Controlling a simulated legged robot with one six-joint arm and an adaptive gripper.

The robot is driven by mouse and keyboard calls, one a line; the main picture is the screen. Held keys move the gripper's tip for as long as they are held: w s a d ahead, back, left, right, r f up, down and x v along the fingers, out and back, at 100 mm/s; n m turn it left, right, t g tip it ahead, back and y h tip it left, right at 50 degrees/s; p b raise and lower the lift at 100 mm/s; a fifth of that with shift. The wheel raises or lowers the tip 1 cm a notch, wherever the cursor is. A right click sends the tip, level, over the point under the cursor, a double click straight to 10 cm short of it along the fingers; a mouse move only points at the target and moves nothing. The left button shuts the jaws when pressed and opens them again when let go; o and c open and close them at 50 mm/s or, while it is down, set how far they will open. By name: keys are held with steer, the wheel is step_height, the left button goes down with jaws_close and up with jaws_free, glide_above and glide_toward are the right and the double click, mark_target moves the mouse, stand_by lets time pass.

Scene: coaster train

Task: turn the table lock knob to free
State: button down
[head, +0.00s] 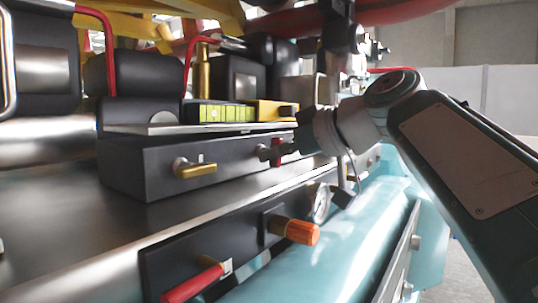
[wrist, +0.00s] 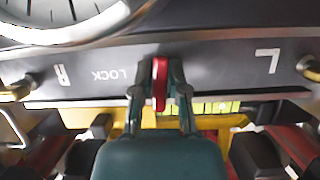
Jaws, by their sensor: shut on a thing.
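The table lock knob (wrist: 159,80) is red and sits on a dark panel front (wrist: 215,65) in the wrist view. Its grip stands upright in that picture, to the right of the upside-down word LOCK. My gripper (wrist: 159,88) has its two dark fingers closed on either side of the red grip. In the head view my gripper (head: 270,152) reaches the dark box (head: 140,165) from the right, and the red knob (head: 277,149) shows partly behind its fingers. No word for free is readable; the gripper may cover some of the panel.
A brass handle (head: 197,171) juts from the same box, left of my gripper. Below are a gauge (head: 320,203), an orange knob (head: 302,232) and a red lever (head: 195,284). A yellow-green strip (head: 220,113) lies on the shelf above. Red hoses hang overhead.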

stand_by(0.9)
steer(key=c, duration=0.7)
jaws_free()
steer(key=shift+d, duration=0.35)
steer(key=shift+s+a, duration=0.1)
